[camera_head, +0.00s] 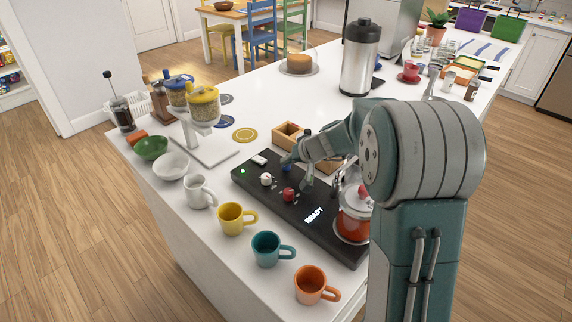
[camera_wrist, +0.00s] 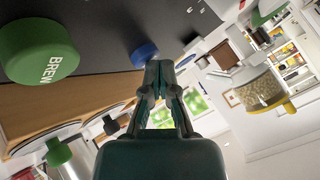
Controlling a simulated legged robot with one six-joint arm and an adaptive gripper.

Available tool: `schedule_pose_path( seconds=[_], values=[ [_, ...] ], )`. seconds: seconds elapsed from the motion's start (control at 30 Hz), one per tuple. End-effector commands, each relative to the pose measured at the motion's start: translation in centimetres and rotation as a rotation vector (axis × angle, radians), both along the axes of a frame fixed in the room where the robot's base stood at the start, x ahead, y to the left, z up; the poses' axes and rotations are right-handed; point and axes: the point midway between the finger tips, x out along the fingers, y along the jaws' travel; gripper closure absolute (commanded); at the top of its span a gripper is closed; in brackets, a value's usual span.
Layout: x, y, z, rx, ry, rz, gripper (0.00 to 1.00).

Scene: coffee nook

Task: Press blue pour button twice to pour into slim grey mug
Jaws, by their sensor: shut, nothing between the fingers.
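The blue button (camera_head: 287,168) is on the black console (camera_head: 323,235), partly covered by my gripper (camera_head: 291,160). In the wrist view, the blue button (camera_wrist: 145,53) is just beyond and left of my shut fingertips (camera_wrist: 159,66). Nothing is between the fingers. I cannot tell whether they touch the button. A pale grey slim mug (camera_head: 198,193) stands upright on the counter, left of the console, first in a row of mugs. Its inside is not clear. The console display (camera_head: 314,214) reads READY.
White (camera_head: 266,179) and red (camera_head: 288,194) knobs sit near the blue one. A green BREW button (camera_wrist: 40,52) shows in the wrist view. Yellow (camera_head: 232,218), teal (camera_head: 267,249) and orange (camera_head: 311,285) mugs line the front. A glass pot (camera_head: 353,223) stands at the console's right end.

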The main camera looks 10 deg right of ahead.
Motion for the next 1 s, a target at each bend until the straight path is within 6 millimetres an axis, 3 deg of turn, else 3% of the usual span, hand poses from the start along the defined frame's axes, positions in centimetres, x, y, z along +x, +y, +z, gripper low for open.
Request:
schedule_pose_path(
  seconds=[0.3, 0.67, 1.0],
  values=[
    [0.0, 0.0, 1.6, 0.000, -0.001, -0.001, 1.00],
    [0.0, 0.0, 2.0, 0.000, -0.001, -0.001, 1.00],
    [0.0, 0.0, 4.9, 0.000, -0.002, 0.000, 1.00]
  ],
)
